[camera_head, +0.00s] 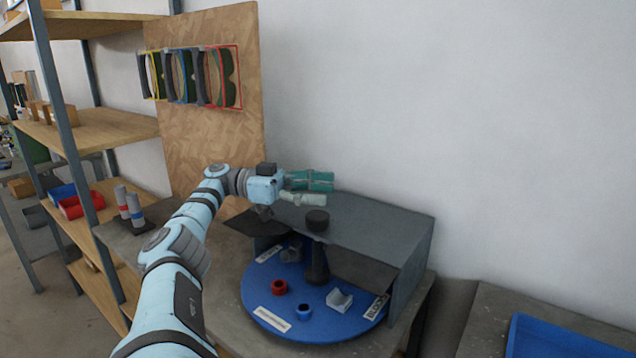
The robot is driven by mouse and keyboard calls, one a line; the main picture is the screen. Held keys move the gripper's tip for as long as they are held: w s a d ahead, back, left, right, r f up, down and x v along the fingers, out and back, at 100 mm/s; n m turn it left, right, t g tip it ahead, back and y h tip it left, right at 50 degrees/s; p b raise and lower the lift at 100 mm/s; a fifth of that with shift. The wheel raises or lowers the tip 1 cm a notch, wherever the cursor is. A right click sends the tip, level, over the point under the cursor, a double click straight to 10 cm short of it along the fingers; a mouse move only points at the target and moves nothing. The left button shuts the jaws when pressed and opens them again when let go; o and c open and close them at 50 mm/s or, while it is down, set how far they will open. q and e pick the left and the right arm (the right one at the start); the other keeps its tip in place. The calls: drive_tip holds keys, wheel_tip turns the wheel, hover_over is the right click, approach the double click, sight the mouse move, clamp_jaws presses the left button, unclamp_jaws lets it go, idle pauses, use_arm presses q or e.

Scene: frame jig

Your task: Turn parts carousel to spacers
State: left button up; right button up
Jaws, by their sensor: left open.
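The parts carousel is a blue round disc (262,290) on the workbench, partly under a grey housing (375,222). A dark post (317,265) rises from its middle, with a black knob (317,217) above. On the disc are a red ring (279,287), a blue ring (304,312), a light grey bracket (339,300) and a darker grey part (291,252). My right gripper is out of view.
Two grey cylinders with coloured bands (129,205) stand left of my arm. Wooden shelves (90,130) are at left; a blue tray (560,338) is at lower right.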

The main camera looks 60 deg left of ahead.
use_arm(q)
drive_tip(key=shift+r, duration=1.85)
